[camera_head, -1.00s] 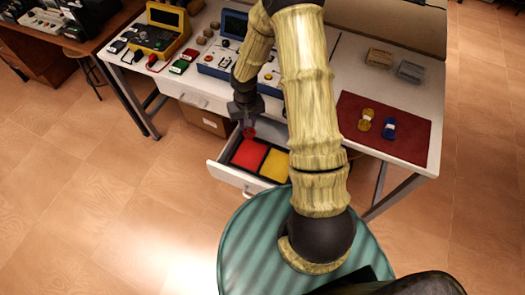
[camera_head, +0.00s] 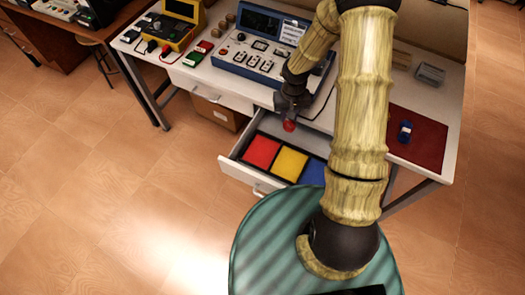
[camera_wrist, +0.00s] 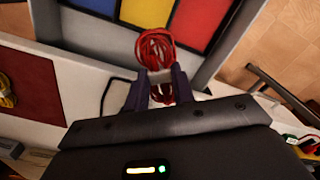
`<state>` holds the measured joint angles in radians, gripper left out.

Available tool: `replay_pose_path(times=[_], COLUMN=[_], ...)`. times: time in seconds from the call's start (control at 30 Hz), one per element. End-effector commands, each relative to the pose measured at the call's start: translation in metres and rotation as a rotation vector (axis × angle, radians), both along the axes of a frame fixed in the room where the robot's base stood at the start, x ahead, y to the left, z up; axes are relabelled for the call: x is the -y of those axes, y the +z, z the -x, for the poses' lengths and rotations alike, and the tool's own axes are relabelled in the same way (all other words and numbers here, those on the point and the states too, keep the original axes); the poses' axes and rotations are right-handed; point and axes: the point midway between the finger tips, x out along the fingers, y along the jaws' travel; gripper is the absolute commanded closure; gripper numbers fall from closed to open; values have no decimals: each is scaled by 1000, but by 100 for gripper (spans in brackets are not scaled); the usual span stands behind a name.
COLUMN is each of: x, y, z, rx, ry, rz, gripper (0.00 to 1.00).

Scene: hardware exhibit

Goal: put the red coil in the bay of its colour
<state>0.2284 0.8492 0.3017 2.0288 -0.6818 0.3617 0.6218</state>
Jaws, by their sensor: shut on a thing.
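My gripper (camera_wrist: 159,85) is shut on the red coil (camera_wrist: 157,48), whose loops stick out beyond the fingertips. In the head view my gripper (camera_head: 290,108) points down with the red coil (camera_head: 289,126) at its tip, above the back side of the open drawer (camera_head: 241,180). The drawer has a red bay (camera_head: 261,152), a yellow bay (camera_head: 290,164) and a blue bay (camera_head: 315,172), side by side from left to right. In the picture the coil appears behind the yellow bay, right of the red one. The bays that show look empty.
A blue coil (camera_head: 405,131) lies on the dark red mat (camera_head: 428,146) on the white table. A yellow coil (camera_wrist: 7,90) shows at the wrist view's left edge. A blue instrument panel (camera_head: 262,50) stands on the table behind my gripper. A cardboard box (camera_head: 215,112) is beneath.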

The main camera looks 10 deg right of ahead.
Motion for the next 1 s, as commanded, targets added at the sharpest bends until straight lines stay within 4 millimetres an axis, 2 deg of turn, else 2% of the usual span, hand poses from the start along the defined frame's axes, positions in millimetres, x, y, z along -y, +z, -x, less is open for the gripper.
replay_pose_path(times=[0.17, 0.33, 1.0], x=[-2, -8, -55], y=[-3, -12, -51], z=[0, -1, 1], rx=[1, 2, 7], ry=[35, 207, 1392], rz=[-1, -1, -2], gripper=[100, 100, 100])
